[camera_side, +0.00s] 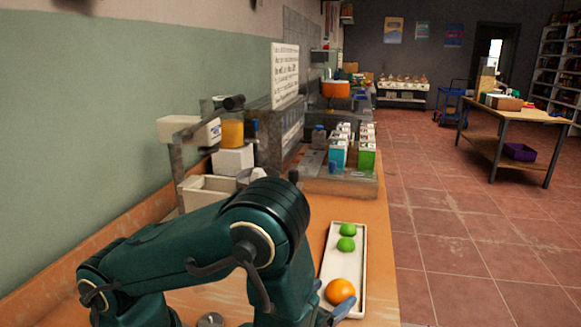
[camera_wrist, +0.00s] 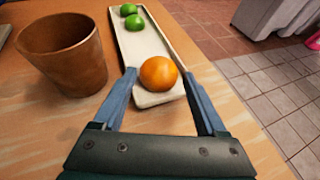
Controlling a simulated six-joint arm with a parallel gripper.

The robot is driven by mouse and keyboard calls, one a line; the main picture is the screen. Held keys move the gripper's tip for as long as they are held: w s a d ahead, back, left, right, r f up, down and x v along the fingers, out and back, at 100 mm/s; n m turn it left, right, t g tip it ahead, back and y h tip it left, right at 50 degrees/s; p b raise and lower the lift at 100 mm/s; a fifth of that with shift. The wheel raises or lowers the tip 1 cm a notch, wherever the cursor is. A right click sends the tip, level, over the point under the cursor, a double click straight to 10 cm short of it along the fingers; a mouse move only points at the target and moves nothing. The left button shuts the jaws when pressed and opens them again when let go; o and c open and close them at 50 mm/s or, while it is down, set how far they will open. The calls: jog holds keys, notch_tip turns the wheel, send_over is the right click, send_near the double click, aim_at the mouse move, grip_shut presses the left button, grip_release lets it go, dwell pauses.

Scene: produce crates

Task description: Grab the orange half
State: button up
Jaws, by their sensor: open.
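An orange fruit (camera_side: 340,291) lies at the near end of a long pale tray (camera_side: 329,262). It also shows in the wrist view (camera_wrist: 158,73); it looks round, and I cannot see a cut face. My gripper (camera_wrist: 159,75) is open and empty. Its two blue fingers point toward the orange, with the tips on either side of it in the wrist view. Whether they touch it I cannot tell. In the side view my arm hides most of the gripper.
Two green limes (camera_side: 347,237) lie toward the tray's far end. A brown cup (camera_wrist: 65,52) stands left of the tray in the wrist view. Cartons (camera_side: 367,148) stand farther back on the wooden table. The table's right edge runs close beside the tray.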

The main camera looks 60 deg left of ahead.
aim_at(338, 288)
jog(key=shift+x, duration=1.85)
jog(key=c, duration=1)
jog(key=shift+r, duration=0.15)
